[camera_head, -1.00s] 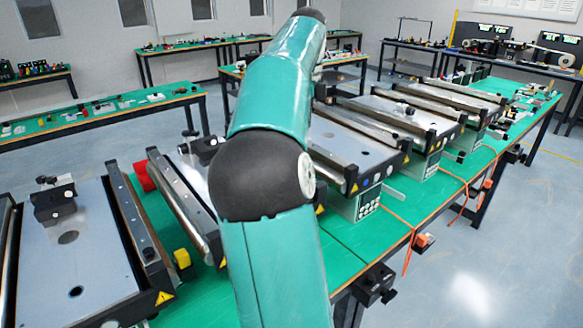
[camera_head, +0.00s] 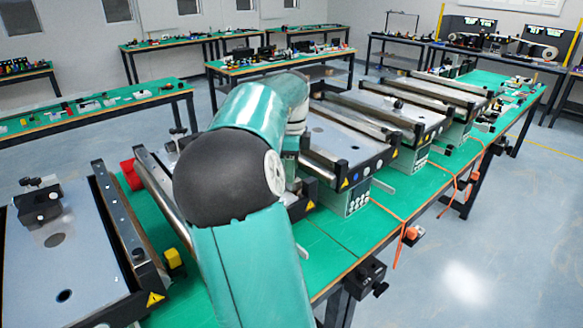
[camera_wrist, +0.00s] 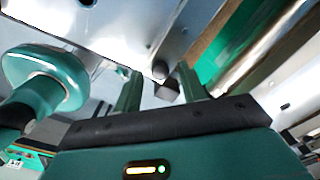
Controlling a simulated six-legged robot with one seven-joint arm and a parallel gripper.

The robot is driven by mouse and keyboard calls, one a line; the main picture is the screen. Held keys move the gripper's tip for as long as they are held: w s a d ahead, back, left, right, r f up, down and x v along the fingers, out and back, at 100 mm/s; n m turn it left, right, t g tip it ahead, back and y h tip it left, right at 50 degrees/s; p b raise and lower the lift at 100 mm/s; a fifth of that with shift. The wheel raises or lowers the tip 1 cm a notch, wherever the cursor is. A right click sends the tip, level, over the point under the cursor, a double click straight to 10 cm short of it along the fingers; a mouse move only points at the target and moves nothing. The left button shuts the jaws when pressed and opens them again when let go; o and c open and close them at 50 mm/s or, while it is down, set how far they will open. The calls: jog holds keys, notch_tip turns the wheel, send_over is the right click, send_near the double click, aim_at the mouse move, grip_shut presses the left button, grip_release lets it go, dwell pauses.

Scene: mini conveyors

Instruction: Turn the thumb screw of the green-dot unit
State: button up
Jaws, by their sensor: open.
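Several mini conveyor units stand in a row on a green bench in the head view, among them a near-left one (camera_head: 85,265), a middle one (camera_head: 340,145) and a farther one (camera_head: 408,112). No green dot can be made out on any unit. A black clamp block with a knob (camera_head: 38,205) sits on the near-left unit. My arm covers much of the second unit and hides my gripper in the head view. In the wrist view my gripper (camera_wrist: 159,82) is open. A small dark knob-like part (camera_wrist: 166,90) shows between its fingers; contact cannot be told.
A yellow block (camera_head: 174,260) and a red block (camera_head: 131,174) lie between the two nearest units. Orange cables (camera_head: 402,240) hang over the bench's front edge. Metal side rails (camera_wrist: 265,45) run close to my gripper. The floor at right is clear.

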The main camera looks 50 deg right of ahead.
jog(key=shift+w+f, duration=0.1)
jog(key=shift+f, duration=0.05)
grip_shut()
jog(key=shift+n, duration=0.3)
